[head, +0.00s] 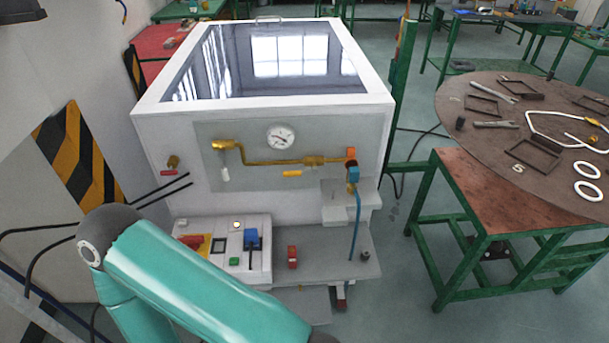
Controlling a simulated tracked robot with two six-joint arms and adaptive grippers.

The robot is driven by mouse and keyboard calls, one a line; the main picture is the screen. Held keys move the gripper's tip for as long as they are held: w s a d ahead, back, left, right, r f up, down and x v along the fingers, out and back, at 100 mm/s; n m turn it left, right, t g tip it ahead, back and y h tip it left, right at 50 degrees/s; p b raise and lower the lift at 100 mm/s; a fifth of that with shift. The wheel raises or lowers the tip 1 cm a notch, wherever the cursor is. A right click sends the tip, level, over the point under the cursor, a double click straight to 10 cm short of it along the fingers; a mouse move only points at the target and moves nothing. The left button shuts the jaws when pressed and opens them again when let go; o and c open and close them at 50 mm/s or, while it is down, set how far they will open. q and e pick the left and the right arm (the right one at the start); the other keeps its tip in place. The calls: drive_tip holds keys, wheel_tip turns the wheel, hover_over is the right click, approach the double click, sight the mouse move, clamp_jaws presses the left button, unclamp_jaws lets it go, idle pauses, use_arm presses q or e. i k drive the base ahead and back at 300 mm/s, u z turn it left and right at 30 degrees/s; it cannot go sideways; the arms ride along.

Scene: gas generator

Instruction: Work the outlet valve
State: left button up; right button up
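A white gas generator (262,105) stands in front of me with a grey front panel. A brass pipe (275,160) runs across the panel below a round gauge (281,136). A yellow lever (291,173) lies level under the pipe. A brass fitting with a red handle (168,172) is at the left of the front. An orange part (351,153) and a blue part (353,174) sit at the pipe's right end, with a blue hose (357,225) hanging below. No label shows which is the outlet valve. My teal arm crosses the lower left; neither gripper is in view.
A control box (222,262) with switches and a lit button is below the panel. A red block (292,257) is on the lower ledge (325,262). A round-topped table (470,125) with tools stands at right. Clear floor (395,290) lies between.

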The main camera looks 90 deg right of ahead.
sight(315, 170)
drive_tip(key=u, duration=0.3)
drive_tip(key=i, duration=0.2)
drive_tip(key=u, duration=3.85)
drive_tip(key=i, duration=0.6)
drive_tip(key=u, duration=5.6)
drive_tip(key=i, duration=0.5)
